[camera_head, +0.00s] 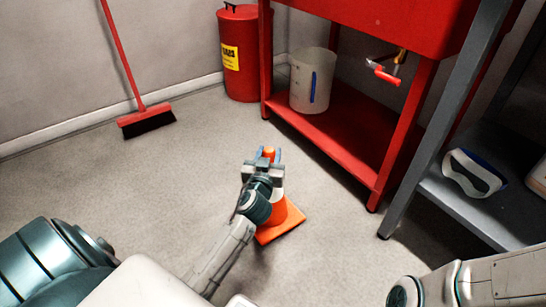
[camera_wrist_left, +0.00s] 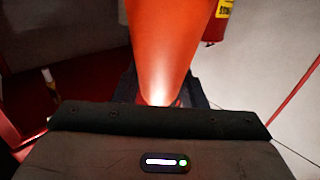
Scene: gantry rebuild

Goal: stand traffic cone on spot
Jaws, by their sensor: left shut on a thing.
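The orange traffic cone (camera_head: 279,212) with a white band is near the middle of the head view, its square orange base downward. It looks roughly upright. My left gripper (camera_head: 268,156) is shut on its upper part, and the orange tip shows between the blue fingertips. Part of the cone is hidden behind my gripper and wrist. In the left wrist view the cone (camera_wrist_left: 165,45) fills the top middle, between the dark fingers (camera_wrist_left: 160,98). I cannot tell whether the base touches the floor. No marked spot shows. My right gripper is out of view.
A red workbench (camera_head: 350,150) with a translucent bucket (camera_head: 311,82) on its shelf stands behind the cone. A grey rack (camera_head: 440,195) is at the right. A red bin (camera_head: 240,55) and a broom (camera_head: 146,118) are by the wall. Floor left of the cone is clear.

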